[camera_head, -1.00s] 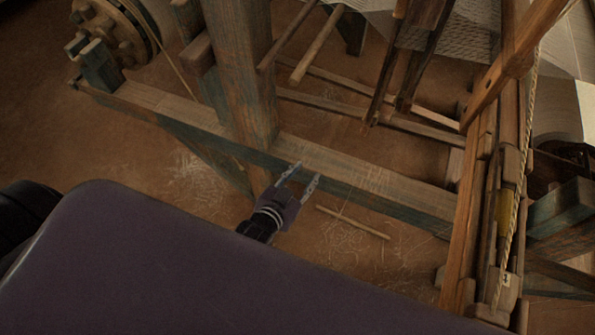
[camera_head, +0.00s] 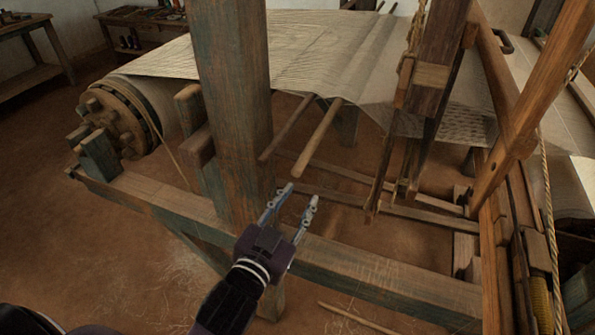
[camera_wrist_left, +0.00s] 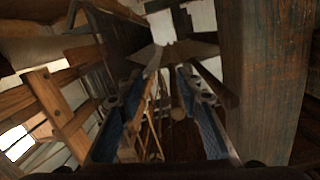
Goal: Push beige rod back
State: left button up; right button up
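The beige rod (camera_head: 318,138) sticks out from under the woven cloth, its near end pointing down toward me. A darker rod (camera_head: 287,128) sticks out beside it on the left. My left gripper (camera_head: 298,196) is open and empty, with its two fingers apart, just below the rods' near ends in the head view. No contact shows. My right gripper is not in view.
A thick wooden post (camera_head: 236,110) stands just left of my left gripper. The loom's lower beam (camera_head: 375,275) runs below it. Hanging wooden bars (camera_head: 385,175) are to the right. The woven cloth (camera_head: 300,55) spreads above. A thin stick (camera_head: 358,318) lies on the floor.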

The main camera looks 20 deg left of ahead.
aim_at(303, 161)
pick_arm(q)
jog(key=shift+n+t, duration=0.3)
jog(key=shift+t, duration=0.2)
jog(key=r, duration=0.4)
jog(key=s+a+r, duration=0.1)
jog(key=shift+r, duration=0.4)
jog(key=w+p, duration=0.1)
jog(key=w, duration=0.5)
jog(key=shift+w+f, duration=0.1)
jog(key=shift+w, duration=0.55)
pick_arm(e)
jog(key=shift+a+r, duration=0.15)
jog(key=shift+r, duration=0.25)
pick_arm(q)
jog(key=shift+c, duration=0.5)
grip_shut()
